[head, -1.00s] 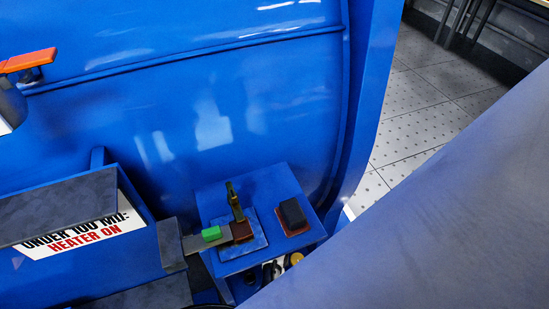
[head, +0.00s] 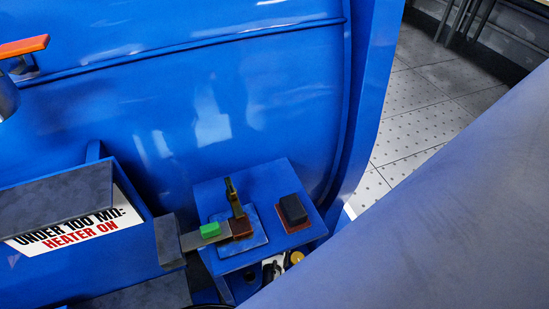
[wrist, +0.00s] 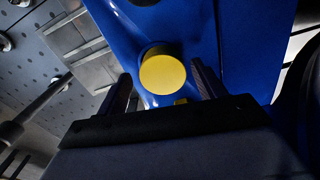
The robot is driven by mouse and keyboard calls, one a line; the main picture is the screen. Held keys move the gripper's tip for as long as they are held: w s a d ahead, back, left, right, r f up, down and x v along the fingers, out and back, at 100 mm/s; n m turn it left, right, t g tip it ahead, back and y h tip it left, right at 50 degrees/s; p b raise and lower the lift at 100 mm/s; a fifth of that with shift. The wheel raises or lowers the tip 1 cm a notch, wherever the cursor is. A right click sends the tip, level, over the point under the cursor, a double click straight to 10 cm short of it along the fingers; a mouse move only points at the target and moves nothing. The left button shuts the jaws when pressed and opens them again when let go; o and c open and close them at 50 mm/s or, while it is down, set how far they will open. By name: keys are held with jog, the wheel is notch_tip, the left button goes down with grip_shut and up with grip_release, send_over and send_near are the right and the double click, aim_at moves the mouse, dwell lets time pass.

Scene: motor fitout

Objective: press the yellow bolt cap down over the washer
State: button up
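A round yellow cap (wrist: 162,74), seen face-on in the wrist view, stands against a blue painted surface. My gripper (wrist: 160,88) is open, with one dark finger left of the cap and one right. A small yellow piece (wrist: 180,101) shows just below the cap. In the head view a small round yellow thing (head: 297,258) shows below the blue box's front edge; I cannot tell whether it is the same cap. No washer can be made out.
The blue box (head: 262,180) carries a lever switch (head: 234,195) and a black block (head: 292,210). A green-topped piece (head: 210,230) lies at its left. A labelled panel (head: 75,236) stands farther left. My grey arm fills the lower right. Perforated floor (head: 420,110) is clear.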

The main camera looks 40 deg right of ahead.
jog(key=shift+o, duration=0.3)
jog(key=shift+r, duration=0.1)
notch_tip(320, 180, up, 14)
jog(key=shift+b, duration=0.3)
jog(key=shift+f, duration=0.2)
dwell(0.4)
